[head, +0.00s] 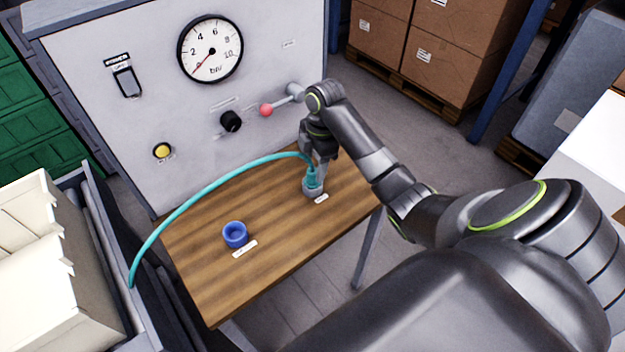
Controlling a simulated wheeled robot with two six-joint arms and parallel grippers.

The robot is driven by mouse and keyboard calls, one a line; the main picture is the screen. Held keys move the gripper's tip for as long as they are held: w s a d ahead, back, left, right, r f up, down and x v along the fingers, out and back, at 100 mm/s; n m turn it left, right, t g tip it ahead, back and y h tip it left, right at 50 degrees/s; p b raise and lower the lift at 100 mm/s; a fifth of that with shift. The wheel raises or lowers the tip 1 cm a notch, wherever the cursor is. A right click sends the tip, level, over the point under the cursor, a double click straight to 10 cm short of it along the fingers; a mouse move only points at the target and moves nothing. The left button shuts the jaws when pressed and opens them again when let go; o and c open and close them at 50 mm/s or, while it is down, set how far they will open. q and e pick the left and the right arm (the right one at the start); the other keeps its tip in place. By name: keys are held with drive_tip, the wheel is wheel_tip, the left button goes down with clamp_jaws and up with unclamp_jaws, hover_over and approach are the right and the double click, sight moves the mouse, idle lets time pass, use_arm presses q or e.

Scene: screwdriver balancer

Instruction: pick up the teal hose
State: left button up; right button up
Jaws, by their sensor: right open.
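The teal hose (205,187) arcs over the wooden table from the left side, where it drops past the table's edge, to a grey holder (313,189) at the table's right. Its teal end stands upright in that holder. My right gripper (312,172) points down at the hose end, with its fingers open around or beside it; the exact contact is too small to tell. My left gripper is out of view.
A blue cup-like holder (235,234) stands on the wooden table (285,245). The table's front is clear.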

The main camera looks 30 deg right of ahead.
sight(313, 170)
drive_tip(key=shift+w+a+f+p, duration=0.1)
drive_tip(key=shift+f+p, duration=0.05)
drive_tip(key=shift+f, duration=0.85)
drive_tip(key=shift+w+a+f+p, duration=0.1)
drive_tip(key=shift+f+p, duration=0.05)
drive_tip(key=shift+f, duration=0.8)
drive_tip(key=c, duration=1.1)
